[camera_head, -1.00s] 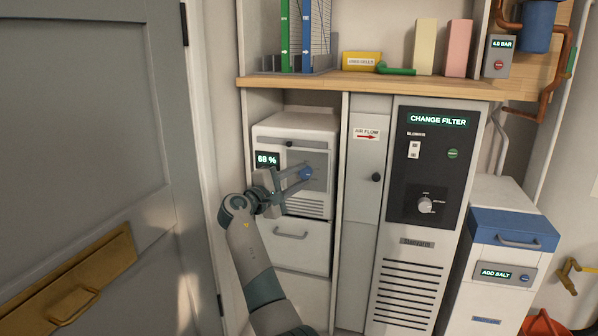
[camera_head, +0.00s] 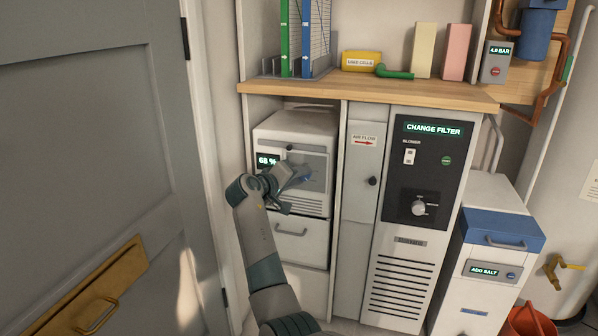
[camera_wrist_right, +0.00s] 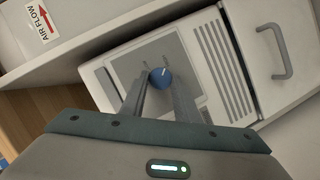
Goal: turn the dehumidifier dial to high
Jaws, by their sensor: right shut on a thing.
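The dehumidifier (camera_head: 268,129) is a white unit in the shelf bay, with a lit display reading 68 % (camera_head: 267,161) and a grey front panel. Its blue dial (camera_wrist_right: 160,78) shows clearly in the wrist view; in the head view only a bit of blue (camera_head: 307,178) shows beside the fingers. My right gripper (camera_head: 303,176) reaches the panel, and its fingers (camera_wrist_right: 161,86) are shut on the dial from both sides. The dial's marks are too small to read, so its setting cannot be told. My left gripper is not in view.
A drawer (camera_head: 300,246) is below the dehumidifier. To the right stand a narrow AIR FLOW door (camera_head: 361,205) and a cabinet reading CHANGE FILTER (camera_head: 400,244). A wooden shelf (camera_head: 400,92) is above. A grey door (camera_head: 90,150) stands close on the left.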

